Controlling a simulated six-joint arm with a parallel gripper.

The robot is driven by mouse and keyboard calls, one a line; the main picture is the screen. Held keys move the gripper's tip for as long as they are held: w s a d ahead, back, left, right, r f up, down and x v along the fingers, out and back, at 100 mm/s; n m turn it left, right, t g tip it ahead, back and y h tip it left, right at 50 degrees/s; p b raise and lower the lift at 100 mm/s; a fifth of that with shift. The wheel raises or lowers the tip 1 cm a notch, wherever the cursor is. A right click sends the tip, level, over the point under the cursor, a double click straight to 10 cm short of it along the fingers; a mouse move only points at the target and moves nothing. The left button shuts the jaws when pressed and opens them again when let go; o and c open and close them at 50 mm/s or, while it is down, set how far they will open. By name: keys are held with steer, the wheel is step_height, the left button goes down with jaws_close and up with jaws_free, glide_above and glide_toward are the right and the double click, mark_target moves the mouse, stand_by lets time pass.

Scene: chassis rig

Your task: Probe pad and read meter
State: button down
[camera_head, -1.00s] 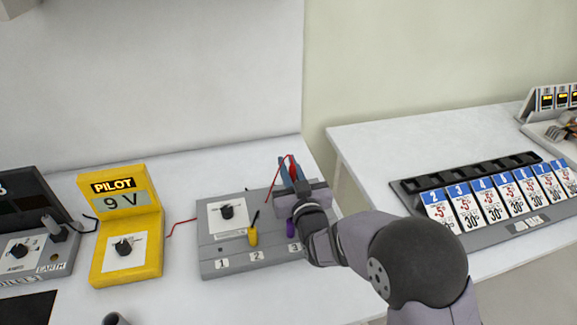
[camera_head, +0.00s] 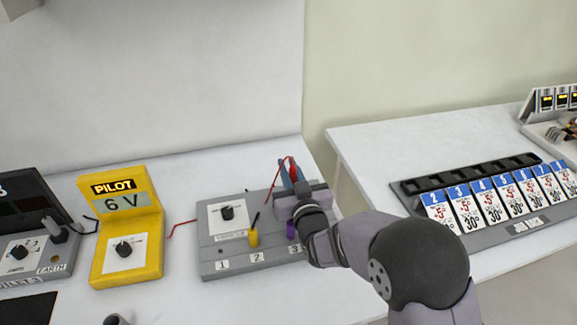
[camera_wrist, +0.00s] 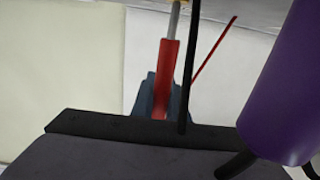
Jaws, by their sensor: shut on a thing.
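My gripper (camera_head: 288,176) is over the right side of the grey board (camera_head: 222,247), shut on a red probe (camera_wrist: 166,80). In the wrist view the probe's metal tip reaches a small gold-coloured spot at the top edge; whether it touches cannot be told. The gripper and wrist hide the board's right part in the head view. The yellow PILOT meter (camera_head: 126,262) stands left of the board and its display (camera_head: 123,203) reads 6 V. The board has a black knob (camera_head: 227,213), a yellow post (camera_head: 253,238) near label 2 and a purple post (camera_head: 291,229) near label 3.
A red lead (camera_head: 182,227) runs between meter and board. A rack of numbered price cards (camera_head: 466,209) is on the right table. Bare tabletop (camera_head: 365,150) lies behind the rack.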

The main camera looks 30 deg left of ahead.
step_height(320, 180, up, 7)
steer(key=p, duration=0.3)
stand_by(0.4)
steer(key=shift+a+f, duration=0.1)
steer(key=shift+a, duration=0.05)
stand_by(2.1)
